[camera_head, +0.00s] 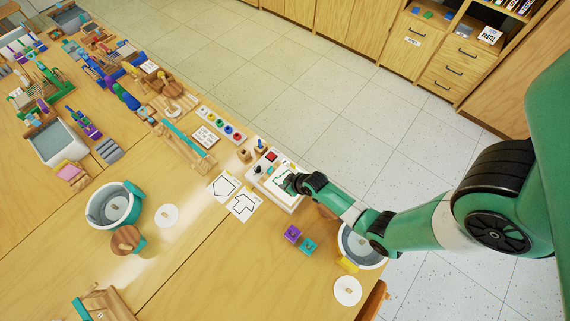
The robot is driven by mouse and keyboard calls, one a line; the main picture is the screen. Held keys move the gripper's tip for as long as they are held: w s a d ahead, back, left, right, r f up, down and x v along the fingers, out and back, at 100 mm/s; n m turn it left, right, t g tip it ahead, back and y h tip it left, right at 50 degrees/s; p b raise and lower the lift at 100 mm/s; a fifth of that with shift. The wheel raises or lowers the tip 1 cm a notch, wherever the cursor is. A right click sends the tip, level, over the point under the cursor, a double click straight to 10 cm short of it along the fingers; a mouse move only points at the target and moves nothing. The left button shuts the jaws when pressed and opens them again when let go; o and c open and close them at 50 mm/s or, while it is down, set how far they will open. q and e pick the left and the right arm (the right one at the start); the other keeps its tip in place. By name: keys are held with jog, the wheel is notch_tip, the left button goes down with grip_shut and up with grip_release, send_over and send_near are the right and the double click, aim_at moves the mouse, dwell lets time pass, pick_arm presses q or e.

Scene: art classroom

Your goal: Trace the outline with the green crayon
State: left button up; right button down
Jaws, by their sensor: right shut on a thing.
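My right gripper (290,184) is over a white board (288,203) near the far edge of the table. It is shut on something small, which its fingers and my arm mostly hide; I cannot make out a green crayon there. Green marks (283,170) show on the sheet on the board, next to the gripper. How much of an outline they form is too small to tell. A red square (271,156) and a dark piece lie at the board's far end. My left gripper is not in view.
Two outline cards (242,206) lie left of the board. A purple block (292,233) and a teal block (308,246) sit nearer. A grey tub (360,247) stands under my right arm. Another tub (108,207) is at left. The front middle of the table is clear.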

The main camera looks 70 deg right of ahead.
aim_at(284, 181)
jog(key=shift+f, duration=0.15)
jog(key=shift+w, duration=0.15)
dwell(0.4)
jog(key=shift+w+d, duration=0.15)
jog(key=shift+w, duration=0.05)
dwell(0.4)
notch_tip(284, 181, up, 4)
jog(key=p, duration=0.4)
